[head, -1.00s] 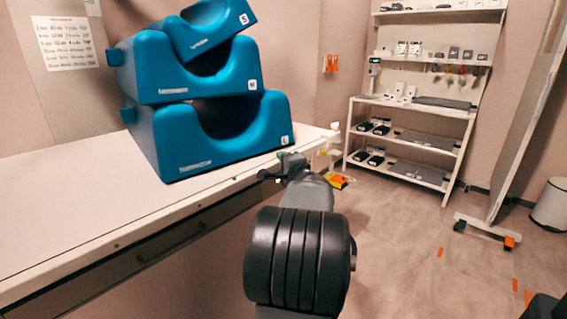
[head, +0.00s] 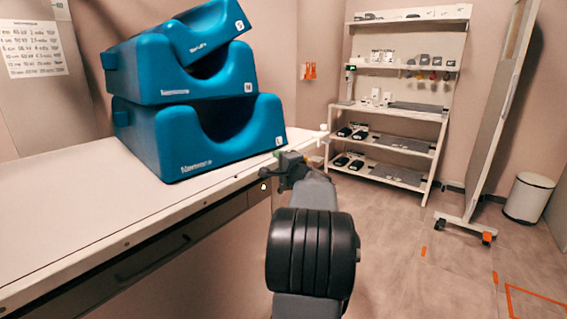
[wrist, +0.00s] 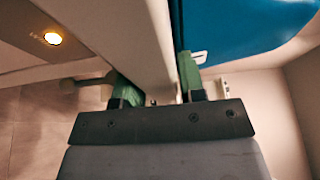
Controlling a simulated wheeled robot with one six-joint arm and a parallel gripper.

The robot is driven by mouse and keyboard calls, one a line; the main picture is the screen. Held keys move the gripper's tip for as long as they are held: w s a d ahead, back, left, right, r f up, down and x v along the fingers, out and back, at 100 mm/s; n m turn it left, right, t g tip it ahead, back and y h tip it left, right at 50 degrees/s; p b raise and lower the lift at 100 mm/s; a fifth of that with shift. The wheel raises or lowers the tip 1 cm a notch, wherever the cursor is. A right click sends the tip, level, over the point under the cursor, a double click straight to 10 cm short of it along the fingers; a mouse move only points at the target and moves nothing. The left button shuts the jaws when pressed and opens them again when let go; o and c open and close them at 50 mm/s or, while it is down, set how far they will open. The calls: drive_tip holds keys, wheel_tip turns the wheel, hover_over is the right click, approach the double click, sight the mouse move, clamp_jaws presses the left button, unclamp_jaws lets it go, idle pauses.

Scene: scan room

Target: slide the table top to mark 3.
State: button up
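The table top (head: 70,215) is a long pale slab running from lower left to the far right, with a screwed front edge. My gripper (head: 285,165) is at that front edge near the far end. In the wrist view the two green fingers of my gripper (wrist: 158,85) lie on either side of the pale edge (wrist: 130,45), which fills the gap. It looks shut on the edge, though the contact is partly hidden. A small lit lamp (head: 264,187) sits on the table frame beside the gripper, also seen in the wrist view (wrist: 52,38). I cannot read any mark numbers.
Three stacked blue head rests (head: 190,135) stand on the table top. A drawer handle (head: 155,255) is under it. A shelf rack (head: 390,145), a wheeled panel (head: 490,120) and a white bin (head: 528,198) stand beyond. The floor at right is clear, with orange marks.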

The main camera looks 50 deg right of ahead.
drive_tip(key=o, duration=0.3)
drive_tip(key=shift+s+d, duration=0.2)
drive_tip(key=shift+d, duration=0.05)
drive_tip(key=shift+o, duration=0.2)
drive_tip(key=p+v, duration=0.1)
drive_tip(key=v, duration=1.3)
drive_tip(key=shift+p, duration=0.3)
drive_tip(key=shift+w, duration=0.1)
drive_tip(key=w+a+r+n+g+y+p, duration=0.25)
drive_tip(key=a+p, duration=0.25)
drive_tip(key=a, duration=0.3)
drive_tip(key=w+a+r+n+g+y+p, duration=0.25)
drive_tip(key=a+n+y+p, duration=0.2)
drive_tip(key=a, duration=0.25)
drive_tip(key=w+a+r+n+g+y+p, duration=0.1)
drive_tip(key=w+a+r+n+y+p, duration=0.15)
drive_tip(key=a+p, duration=0.45)
drive_tip(key=s+a+r+n+g+h+p, duration=0.2)
drive_tip(key=s+a+r+n+g+p, duration=0.1)
drive_tip(key=a+n+p, duration=0.3)
drive_tip(key=s+a+r+n+g+h+p, duration=0.2)
drive_tip(key=s+a+r+n+g+p, duration=0.2)
drive_tip(key=a+p, duration=0.5)
wheel_tip(320, 180, up, 3)
drive_tip(key=shift+s+a+f+n+g+p, duration=0.2)
drive_tip(key=shift+s+a+n+g+p, duration=0.15)
drive_tip(key=shift+s+n+p, duration=0.75)
